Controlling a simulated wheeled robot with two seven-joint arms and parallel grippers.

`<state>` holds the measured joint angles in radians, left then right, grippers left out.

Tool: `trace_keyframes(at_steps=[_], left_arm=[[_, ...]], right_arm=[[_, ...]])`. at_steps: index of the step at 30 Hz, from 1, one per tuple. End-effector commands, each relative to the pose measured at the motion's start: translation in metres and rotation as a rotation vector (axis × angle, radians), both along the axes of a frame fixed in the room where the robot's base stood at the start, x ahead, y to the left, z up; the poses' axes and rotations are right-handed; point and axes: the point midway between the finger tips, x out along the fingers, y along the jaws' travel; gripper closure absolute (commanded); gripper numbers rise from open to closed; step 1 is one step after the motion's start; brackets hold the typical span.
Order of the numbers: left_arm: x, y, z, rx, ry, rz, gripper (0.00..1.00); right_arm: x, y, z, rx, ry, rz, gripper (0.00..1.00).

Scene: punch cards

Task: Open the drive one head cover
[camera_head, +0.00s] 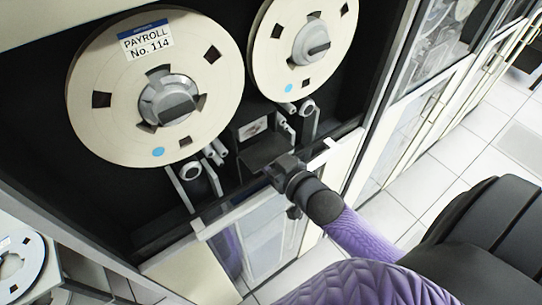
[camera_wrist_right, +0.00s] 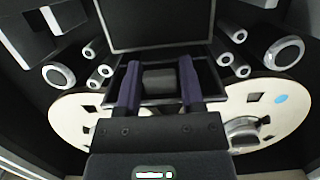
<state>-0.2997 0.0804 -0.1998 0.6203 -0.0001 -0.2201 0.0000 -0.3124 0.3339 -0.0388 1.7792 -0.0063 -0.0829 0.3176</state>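The tape drive's head area sits between and below two cream reels. A dark flat panel (camera_head: 265,152), which looks like the head cover, juts out below a small labelled block (camera_head: 252,127). In the right wrist view a black panel with a pale rim (camera_wrist_right: 160,25) lies beside a dark recess holding a grey block (camera_wrist_right: 159,79). My right gripper (camera_head: 283,166) is at the panel's front right edge in the head view. In the wrist view its purple fingers (camera_wrist_right: 160,65) are apart, with the grey block seen between them. Contact cannot be told. My left gripper is not in view.
The left reel (camera_head: 205,105) reads PAYROLL No. 114; a second reel (camera_head: 275,60) is to its right. Rollers (camera_head: 190,172) flank the head area. A glass door with a pale top rail (camera_head: 235,212) stands below. More cabinets and tiled floor (camera_head: 480,120) lie right.

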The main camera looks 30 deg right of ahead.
Motion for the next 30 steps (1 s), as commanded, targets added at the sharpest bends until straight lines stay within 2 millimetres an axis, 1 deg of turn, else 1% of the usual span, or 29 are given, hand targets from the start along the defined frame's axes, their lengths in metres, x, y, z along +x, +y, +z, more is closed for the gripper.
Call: trace_keyframes(at_steps=[1,3,10,13,17,24,27,30], left_arm=[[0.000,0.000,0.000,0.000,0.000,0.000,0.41],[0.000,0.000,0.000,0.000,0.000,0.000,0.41],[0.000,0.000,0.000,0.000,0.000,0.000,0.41],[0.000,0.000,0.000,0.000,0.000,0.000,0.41],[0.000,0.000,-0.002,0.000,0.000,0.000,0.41],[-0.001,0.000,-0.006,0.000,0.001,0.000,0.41],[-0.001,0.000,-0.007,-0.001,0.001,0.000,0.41],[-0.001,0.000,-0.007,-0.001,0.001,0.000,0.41]], right_arm=[[0.000,0.000,0.000,0.000,0.000,0.000,0.38],[0.000,0.000,0.000,0.000,0.001,0.000,0.24],[-0.001,0.000,0.000,0.000,0.002,0.000,0.24],[-0.008,-0.001,0.000,0.000,0.003,0.000,0.24],[-0.031,-0.002,0.004,0.000,0.005,0.000,0.24],[-0.079,-0.006,0.014,0.001,0.005,0.000,0.24],[-0.092,-0.007,0.017,0.001,0.004,0.000,0.24],[-0.097,-0.008,0.020,0.000,0.002,0.000,0.24]])
